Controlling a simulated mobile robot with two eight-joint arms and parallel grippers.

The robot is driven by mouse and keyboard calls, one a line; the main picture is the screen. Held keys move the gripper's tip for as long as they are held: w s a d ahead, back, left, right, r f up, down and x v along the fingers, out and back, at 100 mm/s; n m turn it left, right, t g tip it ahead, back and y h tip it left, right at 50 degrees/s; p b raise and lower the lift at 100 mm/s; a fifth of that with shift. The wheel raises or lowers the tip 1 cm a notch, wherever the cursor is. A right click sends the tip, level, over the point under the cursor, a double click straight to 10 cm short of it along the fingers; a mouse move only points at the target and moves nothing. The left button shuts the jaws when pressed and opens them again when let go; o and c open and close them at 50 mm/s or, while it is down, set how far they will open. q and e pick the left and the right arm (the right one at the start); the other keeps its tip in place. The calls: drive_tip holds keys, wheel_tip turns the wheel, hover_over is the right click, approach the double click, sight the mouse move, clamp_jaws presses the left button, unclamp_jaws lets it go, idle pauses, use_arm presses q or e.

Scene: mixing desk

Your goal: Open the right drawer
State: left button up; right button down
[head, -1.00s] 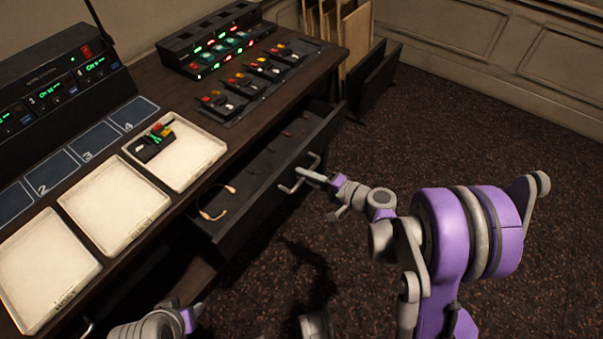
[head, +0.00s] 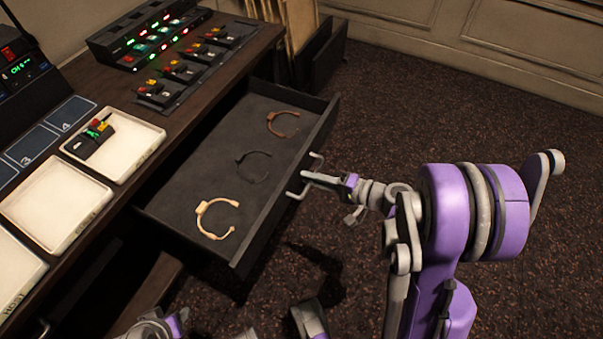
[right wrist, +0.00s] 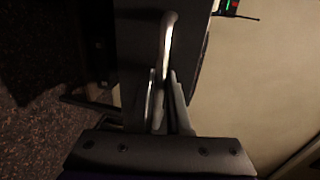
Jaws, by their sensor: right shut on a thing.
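The right drawer (head: 182,200) of the desk is pulled well out in the head view. Its dark tray shows three headband-like items: a tan one (head: 207,222), a black one (head: 262,176) and a reddish-brown one (head: 288,133). My right gripper (head: 314,178) is shut on the metal bar handle (head: 317,160) at the drawer's front. The handle also shows between the fingers in the right wrist view (right wrist: 168,38). Parts of my left arm show at the bottom edge of the head view; its jaws cannot be made out.
On the desk stand white trays (head: 148,134), one holding a small device (head: 90,140). A lit console (head: 125,57) and a row of small devices sit at the back. Dark panels (head: 325,55) lean beyond the desk. The carpet (head: 430,110) to the right is open.

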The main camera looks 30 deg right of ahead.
drive_tip(key=shift+s+d, duration=0.2)
drive_tip(key=shift+d, duration=0.05)
drive_tip(key=c, duration=0.9)
unclamp_jaws()
drive_tip(key=p+v, duration=0.1)
drive_tip(key=v, duration=0.9)
drive_tip(key=shift+s+d, duration=0.2)
drive_tip(key=shift+s, duration=0.15)
